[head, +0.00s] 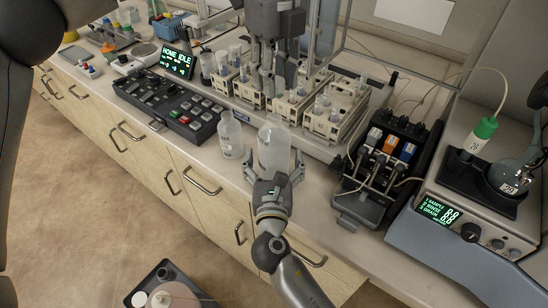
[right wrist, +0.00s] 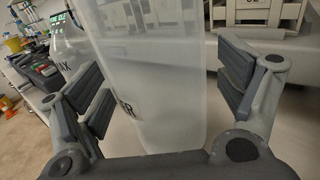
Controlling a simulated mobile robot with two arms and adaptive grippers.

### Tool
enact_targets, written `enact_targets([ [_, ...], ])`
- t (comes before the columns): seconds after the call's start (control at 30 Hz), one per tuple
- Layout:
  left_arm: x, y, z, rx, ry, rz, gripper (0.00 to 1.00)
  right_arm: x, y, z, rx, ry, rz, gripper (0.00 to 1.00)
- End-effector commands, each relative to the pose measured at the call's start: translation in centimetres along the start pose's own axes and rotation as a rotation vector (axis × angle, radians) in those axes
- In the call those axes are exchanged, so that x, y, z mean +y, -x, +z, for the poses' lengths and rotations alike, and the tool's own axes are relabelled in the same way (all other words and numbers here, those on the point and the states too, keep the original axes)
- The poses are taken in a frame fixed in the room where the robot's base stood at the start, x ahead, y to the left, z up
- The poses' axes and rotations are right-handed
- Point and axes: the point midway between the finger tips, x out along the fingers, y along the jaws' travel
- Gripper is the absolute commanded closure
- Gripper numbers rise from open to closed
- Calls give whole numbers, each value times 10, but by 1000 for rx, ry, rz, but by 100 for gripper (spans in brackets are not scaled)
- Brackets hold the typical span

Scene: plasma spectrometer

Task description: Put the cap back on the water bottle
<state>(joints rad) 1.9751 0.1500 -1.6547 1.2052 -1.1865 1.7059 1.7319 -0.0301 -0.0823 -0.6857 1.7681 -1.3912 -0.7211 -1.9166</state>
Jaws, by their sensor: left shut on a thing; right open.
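The water bottle (head: 273,150) is translucent white and stands upright near the counter's front edge. It also fills the middle of the right wrist view (right wrist: 160,70), with part of its label showing. My right gripper (head: 273,172) reaches in from the front, its open fingers on either side of the bottle. The right wrist view shows these fingers (right wrist: 165,85) spread around it. The bottle's mouth is hard to make out.
A second labelled bottle (head: 230,135) stands close left of the water bottle. Sample racks (head: 328,120) with several vials stand behind. A black pump unit (head: 380,160) is to the right, a button panel (head: 170,105) to the left. The counter's front edge is close.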

Motion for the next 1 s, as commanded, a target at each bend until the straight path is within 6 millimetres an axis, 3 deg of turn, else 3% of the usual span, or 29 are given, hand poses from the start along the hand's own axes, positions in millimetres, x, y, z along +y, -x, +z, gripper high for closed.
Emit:
enact_targets([
  [0.13,0,0,0,0,0,0,75,0,0,0,0,0,0,13],
  [0.67,0,0,0,0,0,0,75,0,0,0,0,0,0,79],
  [0.83,0,-9,0,1,0,3,75,0,0,0,0,0,0,80],
  [1.0,0,-33,0,0,-1,7,75,0,0,0,0,0,0,80],
])
